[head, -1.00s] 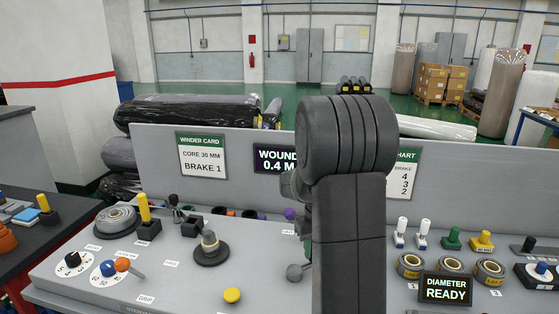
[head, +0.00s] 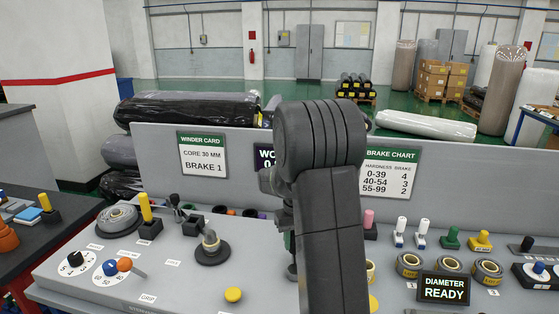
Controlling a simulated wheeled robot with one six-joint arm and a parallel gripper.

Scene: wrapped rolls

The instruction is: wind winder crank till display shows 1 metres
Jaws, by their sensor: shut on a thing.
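The WOUND display (head: 264,158) is on the upright panel in the head view. My arm covers most of it; only "WO" and the start of a "0." figure show. My gripper (head: 290,243) shows only as a narrow strip at the left edge of my dark arm, low over the grey console.
To the right are yellow-labelled rolls (head: 450,266) and the DIAMETER READY display (head: 444,288). The winder card (head: 202,155) and brake chart (head: 390,172) hang on the panel.

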